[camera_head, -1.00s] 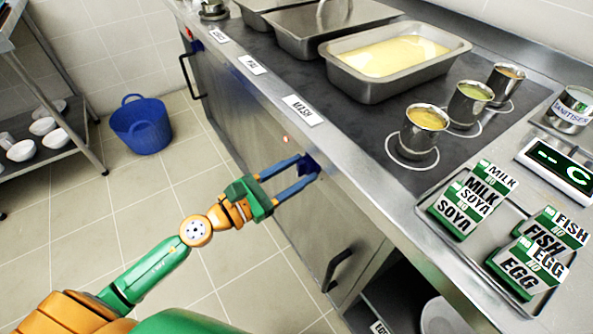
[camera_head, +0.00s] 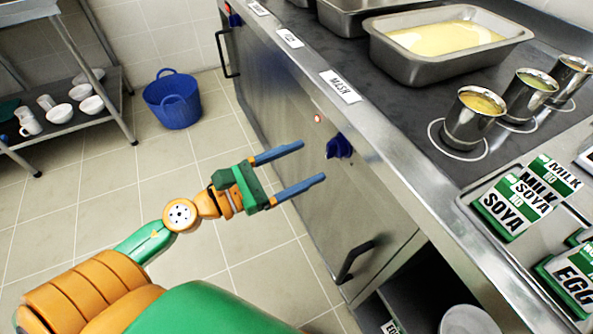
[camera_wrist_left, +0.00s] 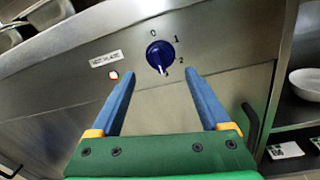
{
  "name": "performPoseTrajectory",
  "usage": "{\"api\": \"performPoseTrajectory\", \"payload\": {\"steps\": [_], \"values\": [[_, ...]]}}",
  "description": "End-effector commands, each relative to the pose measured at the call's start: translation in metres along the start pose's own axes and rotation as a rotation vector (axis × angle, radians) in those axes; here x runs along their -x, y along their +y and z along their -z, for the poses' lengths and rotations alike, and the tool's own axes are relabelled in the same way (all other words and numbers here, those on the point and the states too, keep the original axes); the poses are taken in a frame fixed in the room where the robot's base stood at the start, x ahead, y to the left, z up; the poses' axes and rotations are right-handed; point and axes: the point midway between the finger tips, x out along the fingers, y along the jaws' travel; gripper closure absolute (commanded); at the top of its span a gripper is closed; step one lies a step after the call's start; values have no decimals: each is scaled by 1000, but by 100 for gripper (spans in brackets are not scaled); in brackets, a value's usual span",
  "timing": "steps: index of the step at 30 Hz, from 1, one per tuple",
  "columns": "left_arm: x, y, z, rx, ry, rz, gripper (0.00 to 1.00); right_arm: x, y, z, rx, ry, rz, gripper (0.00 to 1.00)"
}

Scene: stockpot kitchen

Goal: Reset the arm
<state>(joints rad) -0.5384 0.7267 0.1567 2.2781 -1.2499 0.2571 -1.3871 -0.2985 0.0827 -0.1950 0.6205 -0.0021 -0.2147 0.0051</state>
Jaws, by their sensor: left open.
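My left gripper (camera_head: 312,166) is open and empty, its two blue fingers apart and pointing at the counter's steel front. A blue knob (camera_head: 339,146) on that front stands clear of the fingertips in the head view. In the left wrist view the knob (camera_wrist_left: 160,56) sits ahead, beyond and between the fingers, with dial marks 0, 1 and 2 around it. A small lit red lamp (camera_head: 317,118) is beside the knob. My right gripper is not in view.
The counter edge runs diagonally above the gripper, with a MASH label (camera_head: 340,86), a steel pan (camera_head: 410,68) and several metal cups. A door handle (camera_head: 354,262) sticks out below the knob. A blue tub (camera_head: 173,100) stands on the open floor to the left.

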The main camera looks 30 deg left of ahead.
Motion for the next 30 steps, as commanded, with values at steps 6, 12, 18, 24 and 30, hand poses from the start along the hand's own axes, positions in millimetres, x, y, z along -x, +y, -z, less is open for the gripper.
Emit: {"api": "performPoseTrajectory", "payload": {"steps": [6, 12, 18, 24, 30], "values": [[15, 0, 0, 0, 0, 1, 20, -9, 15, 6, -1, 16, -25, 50], [15, 0, -1, -1, 0, 1, 20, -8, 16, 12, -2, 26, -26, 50], [15, 2, 1, 14, 3, -6, 20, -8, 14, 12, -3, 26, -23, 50], [36, 60, 115, 747, 77, -342, 20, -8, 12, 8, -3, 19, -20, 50], [112, 31, 308, 1796, 53, -973, 20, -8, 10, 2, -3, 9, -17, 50]]}}
